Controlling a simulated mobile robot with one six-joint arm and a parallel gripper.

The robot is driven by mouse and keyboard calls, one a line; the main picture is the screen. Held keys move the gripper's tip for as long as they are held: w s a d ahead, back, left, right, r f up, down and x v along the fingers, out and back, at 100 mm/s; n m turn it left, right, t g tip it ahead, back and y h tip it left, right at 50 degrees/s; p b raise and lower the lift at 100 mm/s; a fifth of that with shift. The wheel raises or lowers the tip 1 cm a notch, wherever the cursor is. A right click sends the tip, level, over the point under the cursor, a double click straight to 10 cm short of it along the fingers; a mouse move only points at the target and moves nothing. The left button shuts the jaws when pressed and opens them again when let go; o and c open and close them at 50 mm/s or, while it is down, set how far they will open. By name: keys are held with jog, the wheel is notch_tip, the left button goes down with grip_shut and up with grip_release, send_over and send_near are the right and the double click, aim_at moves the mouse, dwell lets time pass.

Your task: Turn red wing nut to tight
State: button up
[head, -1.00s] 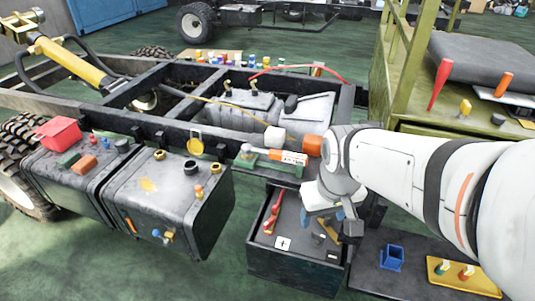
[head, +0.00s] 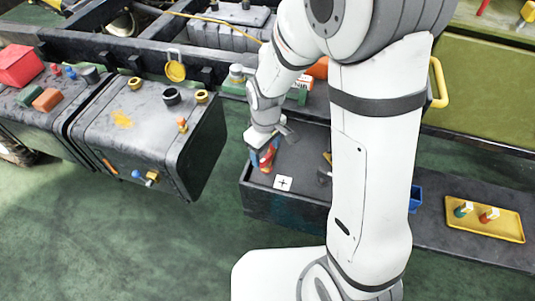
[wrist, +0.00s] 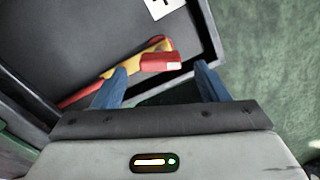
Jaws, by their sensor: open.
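My gripper (wrist: 161,69) is open, with its two blue fingers pointing down over the dark open drawer. It also shows in the head view (head: 262,152) at the drawer's left end. A red block-like piece with a pale end (wrist: 155,63) lies between the fingertips in the wrist view; I cannot tell if they touch it. A long red and yellow tool (wrist: 105,84) lies beside it, partly behind the left finger. I cannot tell for sure which red piece is the wing nut.
The drawer (head: 275,208) has a raised rim and holds a white card with a cross (head: 283,183). A black tank (head: 160,135) with caps and fittings stands to the left. The yellow tray (head: 508,222) and a blue holder (head: 415,198) are at the right. Green floor is clear in front.

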aim_at(266, 162)
jog(key=shift+f, duration=1.25)
jog(key=shift+s, duration=0.1)
jog(key=c, duration=0.9)
jog(key=shift+d, duration=0.25)
jog(key=shift+c, duration=0.5)
jog(key=shift+a, duration=0.2)
